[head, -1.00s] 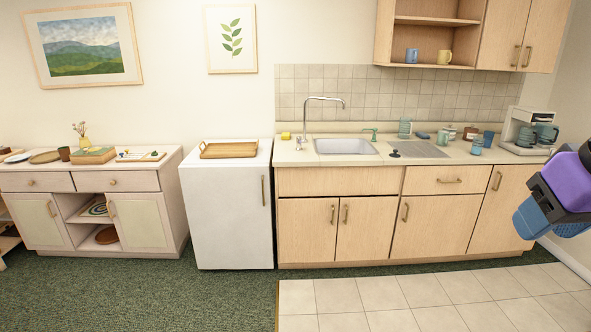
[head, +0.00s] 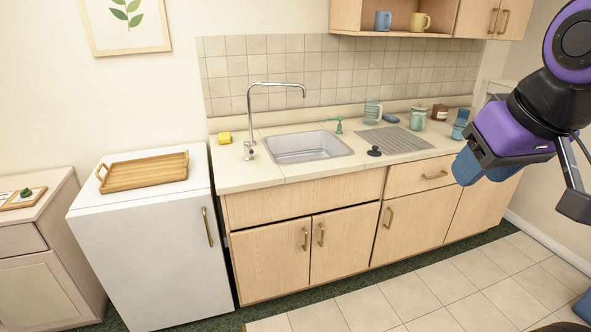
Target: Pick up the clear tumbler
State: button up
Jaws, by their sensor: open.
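A see-through, greenish-tinted glass (head: 372,112) stands upright at the back of the counter, right of the sink. It is the likeliest clear tumbler, though it seems to have a handle. A blue tumbler-shaped cup (head: 460,123) stands farther right, close above my gripper in the picture. My gripper (head: 470,168), with a purple body and blue fingers, is at the right, in front of the counter. It is open and holds nothing that I can see. My arm and gripper hide the right end of the counter.
The sink (head: 305,147) with its tall tap is left of the ribbed drainboard (head: 393,140). A black stopper (head: 374,152), a pale green lidded jar (head: 418,117), a brown jar (head: 439,112) and a blue sponge (head: 391,118) are nearby. The tiled floor ahead is clear.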

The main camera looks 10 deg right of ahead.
aim_at(460, 124)
jog(key=i+j+z, duration=0.5)
jog(key=k+z, duration=0.1)
jog(key=z, duration=0.7)
jog(key=i+z, duration=0.15)
jog(key=i, duration=0.4)
jog(key=i+j+z, duration=0.15)
jog(key=i, duration=0.4)
jog(key=i+j+z, duration=0.15)
jog(key=i, duration=0.35)
jog(key=i+j+z, duration=0.2)
jog(key=i, duration=0.35)
jog(key=i+j+z, duration=0.15)
jog(key=i, duration=0.35)
jog(key=j, duration=0.1)
